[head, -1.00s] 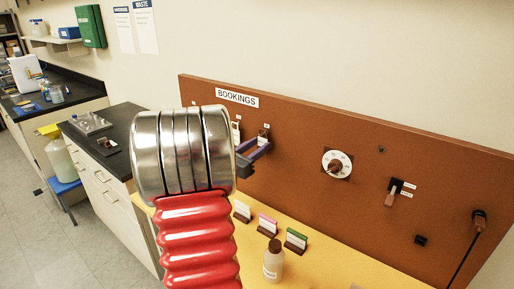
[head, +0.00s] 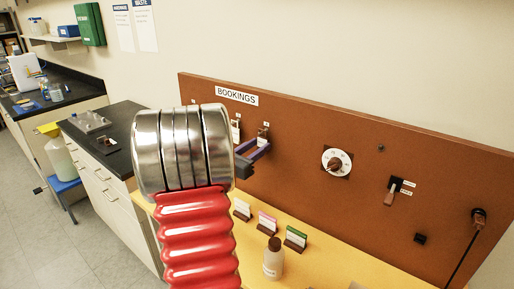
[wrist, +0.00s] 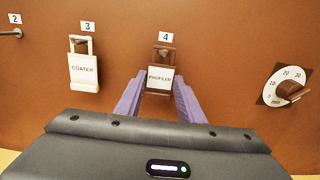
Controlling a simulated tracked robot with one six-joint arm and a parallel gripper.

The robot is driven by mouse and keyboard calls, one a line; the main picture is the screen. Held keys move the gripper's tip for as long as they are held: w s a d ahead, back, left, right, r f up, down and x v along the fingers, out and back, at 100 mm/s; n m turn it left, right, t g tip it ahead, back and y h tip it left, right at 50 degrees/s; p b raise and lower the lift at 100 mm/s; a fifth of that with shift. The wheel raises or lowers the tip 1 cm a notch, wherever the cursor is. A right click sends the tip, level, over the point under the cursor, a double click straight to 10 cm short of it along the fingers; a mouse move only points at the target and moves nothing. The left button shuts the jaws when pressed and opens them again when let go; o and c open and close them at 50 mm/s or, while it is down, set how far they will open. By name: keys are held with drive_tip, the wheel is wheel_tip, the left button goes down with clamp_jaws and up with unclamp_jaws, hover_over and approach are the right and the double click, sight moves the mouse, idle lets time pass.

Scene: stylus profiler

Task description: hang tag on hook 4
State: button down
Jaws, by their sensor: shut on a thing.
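The white tag reading PROFILER (wrist: 160,79) is in the wrist view, upright below the number 4 label (wrist: 165,37). A brown piece (wrist: 162,54) shows at its top. I cannot tell whether its loop is around hook 4. My gripper (wrist: 159,88) has purple fingers, one on each side of the tag, shut on it in front of the board. In the head view my gripper (head: 256,156) reaches the board's left part, partly hidden by my own red and silver arm. The tag (head: 263,134) shows small there just above the fingers.
A COATER tag (wrist: 84,72) hangs under label 3, left of my fingers. An empty peg (wrist: 10,34) sits under label 2. A dial (wrist: 287,88) is on the right. Below the brown board (head: 320,155), a bottle (head: 273,262) and several small card stands occupy the yellow bench.

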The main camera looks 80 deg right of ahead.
drive_tip(key=c, duration=1.1)
unclamp_jaws()
drive_tip(key=shift+c, duration=0.5)
drive_tip(key=v, duration=0.8)
drive_tip(key=v, duration=1.4)
drive_tip(key=shift+d+f, duration=0.1)
idle(0.5)
